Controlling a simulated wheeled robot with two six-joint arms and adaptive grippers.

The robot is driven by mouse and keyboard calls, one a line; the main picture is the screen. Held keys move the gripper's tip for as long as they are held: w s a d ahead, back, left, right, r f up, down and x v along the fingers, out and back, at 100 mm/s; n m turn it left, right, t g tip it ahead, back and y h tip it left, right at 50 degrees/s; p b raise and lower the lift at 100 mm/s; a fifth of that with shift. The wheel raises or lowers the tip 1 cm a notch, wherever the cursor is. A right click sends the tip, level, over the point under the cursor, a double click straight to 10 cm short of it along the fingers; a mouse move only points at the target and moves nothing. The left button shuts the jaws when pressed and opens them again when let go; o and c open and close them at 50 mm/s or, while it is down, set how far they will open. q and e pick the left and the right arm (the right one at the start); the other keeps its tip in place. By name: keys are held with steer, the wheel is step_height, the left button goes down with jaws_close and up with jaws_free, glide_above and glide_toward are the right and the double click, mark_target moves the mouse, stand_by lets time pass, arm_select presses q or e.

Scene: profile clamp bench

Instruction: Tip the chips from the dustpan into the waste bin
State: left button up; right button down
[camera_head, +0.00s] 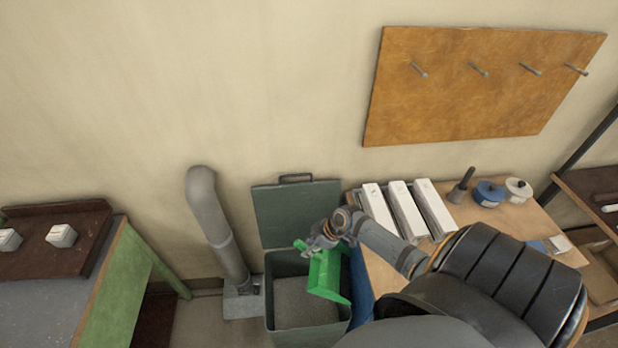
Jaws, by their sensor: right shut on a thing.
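A bright green dustpan (326,275) is held over the right part of the waste bin, tilted with its wide end down. My right gripper (318,242) is shut on its handle, which pokes out to the left. The waste bin (271,322) is a dark grey-green box on the floor, with its lid (297,215) standing open against the wall. Its inside looks grey. I cannot make out any chips in the dustpan or falling from it. My left gripper is out of view.
A grey duct pipe (220,225) stands left of the bin. A wooden table (385,275) with white profiles (408,210) and a blue pot (488,193) is on the right. A green-sided bench (118,285) is at left. A peg board (480,85) hangs above.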

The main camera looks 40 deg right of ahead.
steer(key=shift+w+a+r+g+h, duration=0.1)
steer(key=shift+r+g+h, duration=0.1)
steer(key=shift+r, duration=0.2)
steer(key=shift+w+a+r+g+h, duration=0.1)
steer(key=shift+r+g+h, duration=0.1)
steer(key=shift+r, duration=0.15)
steer(key=shift+r+g+h, duration=0.5)
steer(key=shift+g+h, duration=0.5)
steer(key=shift+g, duration=0.1)
steer(key=shift+r+g+h, duration=0.35)
steer(key=shift+g+h, duration=0.25)
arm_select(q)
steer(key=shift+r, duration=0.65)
arm_select(e)
steer(key=shift+s+d, duration=0.2)
steer(key=shift+s+r, duration=0.1)
